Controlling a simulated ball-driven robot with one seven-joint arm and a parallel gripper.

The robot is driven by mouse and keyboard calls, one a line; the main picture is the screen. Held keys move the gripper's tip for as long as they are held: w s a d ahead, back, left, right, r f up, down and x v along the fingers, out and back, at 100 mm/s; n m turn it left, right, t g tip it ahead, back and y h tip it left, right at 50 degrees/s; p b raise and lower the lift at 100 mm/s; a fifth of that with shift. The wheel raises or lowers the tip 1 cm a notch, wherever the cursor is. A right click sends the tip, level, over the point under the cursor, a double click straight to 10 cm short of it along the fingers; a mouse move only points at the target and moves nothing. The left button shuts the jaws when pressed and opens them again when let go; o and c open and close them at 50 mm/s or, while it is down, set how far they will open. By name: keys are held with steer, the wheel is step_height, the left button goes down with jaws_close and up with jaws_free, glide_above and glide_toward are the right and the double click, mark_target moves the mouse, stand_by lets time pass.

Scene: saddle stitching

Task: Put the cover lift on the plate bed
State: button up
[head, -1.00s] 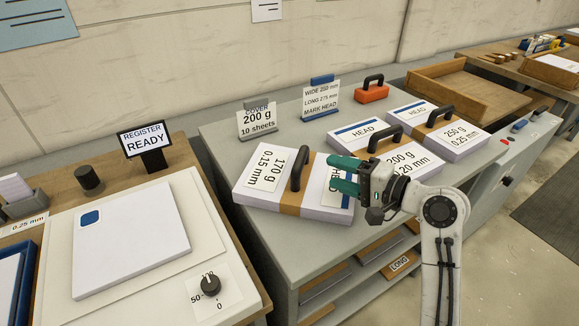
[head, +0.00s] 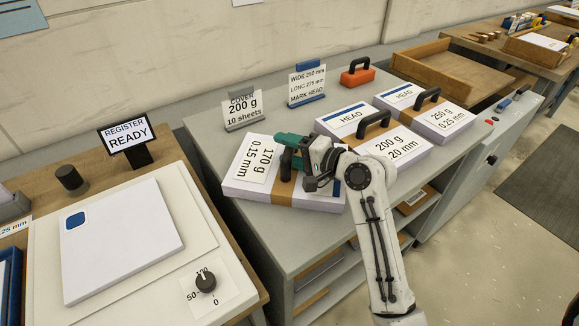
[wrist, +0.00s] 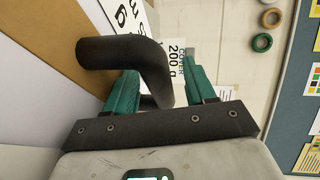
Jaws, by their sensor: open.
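Three white paper lifts with brown bands and black handles lie on the grey bench: a 170 g, 0.15 mm lift (head: 240,188), a 200 g lift (head: 388,147) and a 250 g lift (head: 455,117). A card (head: 242,107) reads "COVER 200 g 10 sheets". My gripper (head: 284,150) is open at the 170 g lift's handle (head: 286,168). In the wrist view that handle (wrist: 120,55) stands between my two green fingers, nearer the left one. A flat white block with a blue corner square (head: 120,240) lies on the cream bed (head: 198,238) at left; I cannot tell whether this is the plate bed.
A "REGISTER READY" sign (head: 127,137) and a dark knob (head: 70,178) stand behind the bed, with a dial (head: 205,281) at its front right. An orange handled block (head: 357,76), a size card (head: 307,85) and an empty wooden tray (head: 450,75) are at the back.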

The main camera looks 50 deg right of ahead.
steer(key=shift+w+f, duration=0.1)
steer(key=shift+w, duration=0.6)
steer(key=shift+c, duration=0.4)
jaws_close()
stand_by(0.4)
